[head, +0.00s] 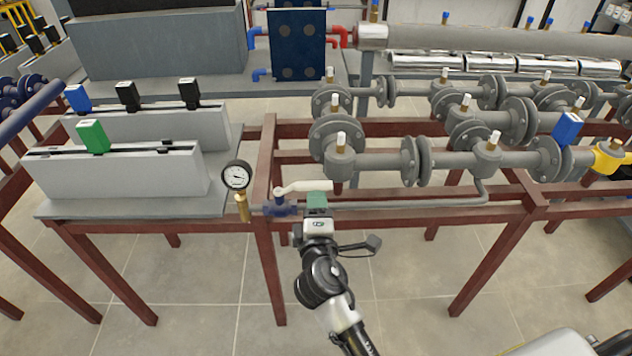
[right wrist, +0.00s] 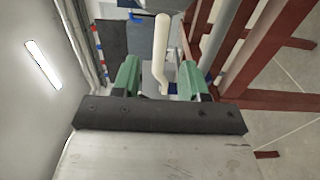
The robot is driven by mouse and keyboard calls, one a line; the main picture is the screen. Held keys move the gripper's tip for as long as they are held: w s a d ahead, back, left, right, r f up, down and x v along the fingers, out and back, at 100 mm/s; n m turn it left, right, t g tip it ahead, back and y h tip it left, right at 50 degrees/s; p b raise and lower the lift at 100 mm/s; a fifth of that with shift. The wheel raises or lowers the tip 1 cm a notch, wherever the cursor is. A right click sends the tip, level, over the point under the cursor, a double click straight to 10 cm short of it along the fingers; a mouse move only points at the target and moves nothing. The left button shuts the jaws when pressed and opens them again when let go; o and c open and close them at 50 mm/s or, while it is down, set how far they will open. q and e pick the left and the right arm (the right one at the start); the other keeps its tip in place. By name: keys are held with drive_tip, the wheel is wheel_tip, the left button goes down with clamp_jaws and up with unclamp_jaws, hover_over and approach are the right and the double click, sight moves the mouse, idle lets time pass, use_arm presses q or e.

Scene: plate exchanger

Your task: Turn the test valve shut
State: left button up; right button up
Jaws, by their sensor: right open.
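The test valve has a small blue body (head: 281,208) and a white lever handle (head: 305,186). The lever points right, roughly along the thin grey pipe behind it. My right gripper (head: 317,199) is at the lever's right part, its green fingers just below and in front of it. In the right wrist view, the white lever (right wrist: 162,45) stands between the two open green fingers, with gaps on both sides. I cannot tell how deep it sits between them. My left gripper is not in view.
A round pressure gauge (head: 237,175) on a brass stem stands just left of the valve. Dark red frame beams (head: 400,219) run behind and below the gripper. Grey flanged pipes (head: 375,161) lie behind. The tiled floor in front is clear.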

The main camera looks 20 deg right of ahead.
sight(316, 183)
drive_tip(key=x, duration=0.6)
drive_tip(key=shift+w+d, duration=0.1)
drive_tip(key=shift+w, duration=0.2)
clamp_jaws()
